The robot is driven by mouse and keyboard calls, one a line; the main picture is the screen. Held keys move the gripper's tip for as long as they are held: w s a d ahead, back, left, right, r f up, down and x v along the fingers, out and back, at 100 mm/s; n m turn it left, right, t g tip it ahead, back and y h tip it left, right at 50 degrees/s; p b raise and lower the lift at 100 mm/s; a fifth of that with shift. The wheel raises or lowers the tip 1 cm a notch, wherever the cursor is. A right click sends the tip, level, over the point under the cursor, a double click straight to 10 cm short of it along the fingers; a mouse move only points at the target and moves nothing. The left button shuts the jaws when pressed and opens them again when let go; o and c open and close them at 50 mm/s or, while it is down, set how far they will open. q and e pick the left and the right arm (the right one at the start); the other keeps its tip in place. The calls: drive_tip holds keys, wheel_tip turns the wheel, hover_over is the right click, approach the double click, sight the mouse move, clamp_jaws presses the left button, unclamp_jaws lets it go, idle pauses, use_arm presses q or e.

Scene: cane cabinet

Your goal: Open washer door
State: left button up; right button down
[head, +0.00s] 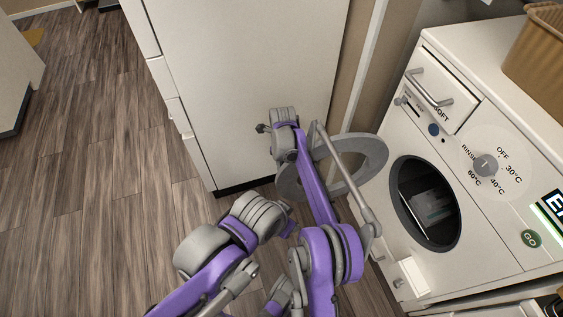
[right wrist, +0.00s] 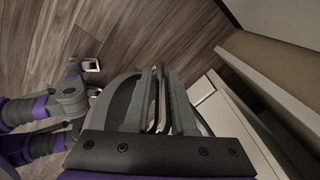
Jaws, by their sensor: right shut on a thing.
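The white washer (head: 455,150) stands at the right in the head view. Its round dark opening (head: 425,200) is uncovered. The grey ring-shaped door (head: 372,157) stands swung out to the left of the opening, partly hidden by my purple right arm. In the right wrist view, the two fingers of my right gripper (right wrist: 164,75) are shut on the door's edge, and the curved rim of the door (right wrist: 120,98) shows beside them. In the head view the right fingertips are hidden. My left arm is low in the head view; its fingertips cannot be made out.
A tall white cabinet (head: 240,70) stands behind the door, close to my right arm. A wicker basket (head: 540,55) sits on top of the washer. The washer has a drawer with a handle (head: 430,88) and a dial (head: 485,163). Wooden floor (head: 90,180) is clear at left.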

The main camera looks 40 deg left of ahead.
drive_tip(key=shift+w+d, duration=0.35)
drive_tip(key=shift+d, duration=0.05)
drive_tip(key=c, duration=0.8)
unclamp_jaws()
drive_tip(key=shift+c, duration=0.2)
drive_tip(key=shift+a+r, duration=0.1)
drive_tip(key=shift+r, duration=0.15)
wheel_tip(320, 180, up, 10)
drive_tip(key=shift+s+r+p, duration=0.1)
drive_tip(key=shift+r+p, duration=0.1)
drive_tip(key=shift+p, duration=0.65)
